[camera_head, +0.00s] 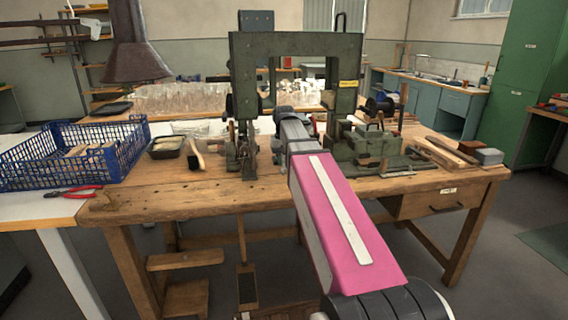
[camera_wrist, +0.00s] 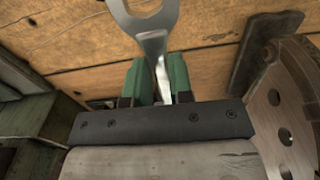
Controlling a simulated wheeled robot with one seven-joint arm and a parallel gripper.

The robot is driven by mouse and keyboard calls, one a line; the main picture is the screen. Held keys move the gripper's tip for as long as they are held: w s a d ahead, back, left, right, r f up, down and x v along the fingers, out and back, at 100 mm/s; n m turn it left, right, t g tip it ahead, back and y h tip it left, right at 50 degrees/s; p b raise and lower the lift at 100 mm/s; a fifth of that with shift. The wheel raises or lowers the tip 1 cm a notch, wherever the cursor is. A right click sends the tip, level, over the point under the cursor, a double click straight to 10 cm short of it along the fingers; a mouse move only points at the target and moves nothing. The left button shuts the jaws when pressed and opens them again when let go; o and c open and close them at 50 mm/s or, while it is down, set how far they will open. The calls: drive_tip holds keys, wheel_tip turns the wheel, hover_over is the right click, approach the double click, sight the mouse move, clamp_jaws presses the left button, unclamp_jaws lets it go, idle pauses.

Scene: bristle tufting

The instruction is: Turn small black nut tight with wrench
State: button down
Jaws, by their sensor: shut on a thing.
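My gripper (camera_wrist: 161,78) is shut on a metal wrench (camera_wrist: 152,40) in the wrist view, its green finger pads on either side of the handle. The wrench's forked open end points to the top edge of that view, over bare wooden bench top, and is partly cut off. In the head view my pink arm reaches to the green tufting machine (camera_head: 296,45) and hides the gripper and wrench. I cannot make out the small black nut in either view.
The machine stands on a wooden bench (camera_head: 190,203). A blue crate (camera_head: 65,173), red pliers (camera_head: 73,191), a black tray (camera_head: 166,147) and a wooden-handled tool (camera_head: 196,155) lie to the left. In the wrist view a round holed metal part (camera_wrist: 285,130) is close on the right.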

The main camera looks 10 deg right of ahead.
drive_tip(key=shift+r, duration=1.9)
drive_tip(key=shift+s, duration=0.1)
